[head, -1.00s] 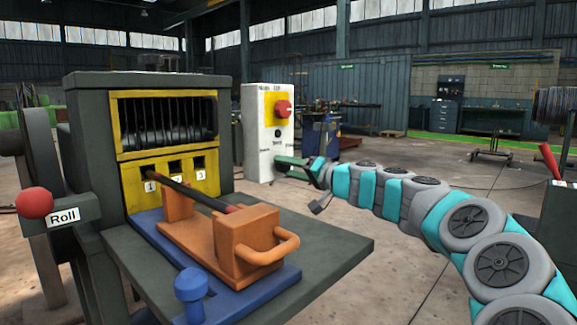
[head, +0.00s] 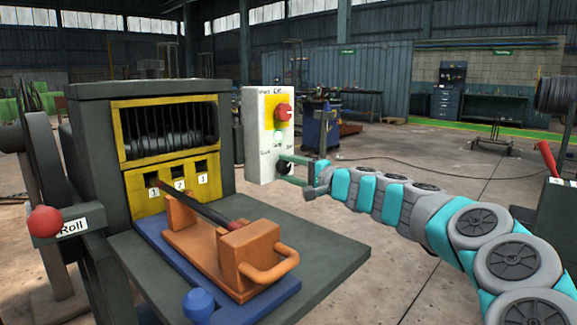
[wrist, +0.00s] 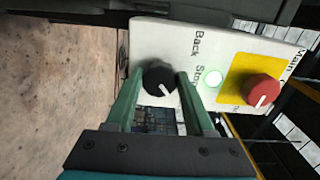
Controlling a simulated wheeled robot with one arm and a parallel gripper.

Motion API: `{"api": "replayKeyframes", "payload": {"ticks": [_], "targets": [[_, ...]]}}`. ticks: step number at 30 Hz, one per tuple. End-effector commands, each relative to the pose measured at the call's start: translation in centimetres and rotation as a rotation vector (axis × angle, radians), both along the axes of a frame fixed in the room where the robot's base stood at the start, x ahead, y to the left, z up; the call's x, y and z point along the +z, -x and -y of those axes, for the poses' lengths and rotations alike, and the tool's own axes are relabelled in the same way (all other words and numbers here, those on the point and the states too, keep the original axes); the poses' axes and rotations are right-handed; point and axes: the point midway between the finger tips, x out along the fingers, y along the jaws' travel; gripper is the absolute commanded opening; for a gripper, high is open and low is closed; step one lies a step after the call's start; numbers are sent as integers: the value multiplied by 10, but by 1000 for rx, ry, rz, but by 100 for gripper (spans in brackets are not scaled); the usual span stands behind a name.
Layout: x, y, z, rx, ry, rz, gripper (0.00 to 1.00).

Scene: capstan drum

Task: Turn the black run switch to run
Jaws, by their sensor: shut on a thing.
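The black run switch (wrist: 158,76) is a round knob on the lower part of the white control box (head: 256,150). My gripper (wrist: 160,80) has its green fingers on either side of the knob, shut on it. In the head view my gripper (head: 284,170) reaches the box's lower front and mostly hides the knob. A round lamp (wrist: 214,79) above the switch on the panel glows pale green; it also shows in the head view (head: 279,137).
A red main switch (wrist: 261,91) on a yellow plate sits above the lamp on the box. The capstan machine (head: 150,90) with an orange-handled carriage (head: 245,255) and red Roll knob (head: 45,221) stands left. Open floor lies right of the box.

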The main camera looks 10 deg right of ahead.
Motion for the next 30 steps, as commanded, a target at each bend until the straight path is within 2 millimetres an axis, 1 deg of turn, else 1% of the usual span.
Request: {"api": "replayKeyframes", "payload": {"ticks": [14, 15, 23, 30], "targets": [[-1, 0, 0, 0, -13, -12, 0], [-1, 0, 0, 0, -13, -12, 55], [-1, 0, 0, -1, -12, -10, 84], [0, 0, 0, 0, -12, -9, 84]]}}
